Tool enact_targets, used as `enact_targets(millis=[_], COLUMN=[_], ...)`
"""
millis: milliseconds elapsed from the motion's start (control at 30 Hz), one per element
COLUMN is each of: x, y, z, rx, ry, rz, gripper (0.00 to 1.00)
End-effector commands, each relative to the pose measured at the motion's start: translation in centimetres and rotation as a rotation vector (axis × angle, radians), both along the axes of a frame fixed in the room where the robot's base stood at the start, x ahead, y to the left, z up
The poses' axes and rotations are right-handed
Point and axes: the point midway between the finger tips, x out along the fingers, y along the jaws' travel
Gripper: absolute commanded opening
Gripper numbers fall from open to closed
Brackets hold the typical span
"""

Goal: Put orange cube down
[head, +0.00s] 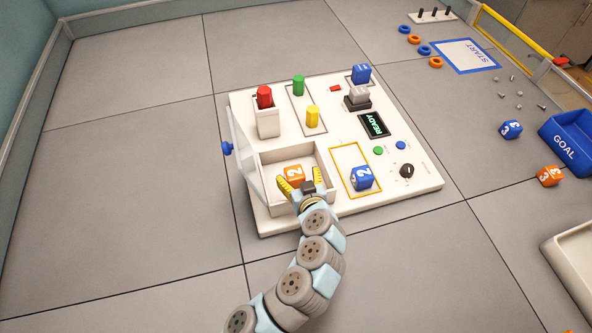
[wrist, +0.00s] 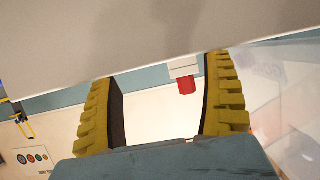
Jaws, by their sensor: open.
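The orange cube (head: 294,172) with a white 2 sits in the open-topped compartment (head: 264,158) of the white board in the head view. My gripper (head: 302,179) is over the near side of this compartment, its yellow fingers spread apart. The cube shows just beyond the fingers, its lower part partly covered by them. In the wrist view the fingers (wrist: 160,85) are wide apart with nothing held between them. Whether a finger touches the cube cannot be told.
A clear panel (head: 243,160) stands along the board's left side. A blue cube (head: 361,178) is in the yellow outline to the right. A red cylinder (head: 264,97) tops a white holder behind. Further right are another orange cube (head: 549,176) and the blue GOAL bin (head: 567,146).

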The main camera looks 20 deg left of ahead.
Motion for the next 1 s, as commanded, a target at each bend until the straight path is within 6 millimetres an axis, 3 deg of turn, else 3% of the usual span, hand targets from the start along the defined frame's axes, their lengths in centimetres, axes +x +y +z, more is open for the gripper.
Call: enact_targets(millis=[500, 1000], x=[-5.1, -6.4], y=[-4.1, -5.1], z=[2.8, 3.4], rx=[0.0, 0.0], ry=[0.0, -0.002], rz=[-0.001, -0.001], gripper=[0.83, 0.83])
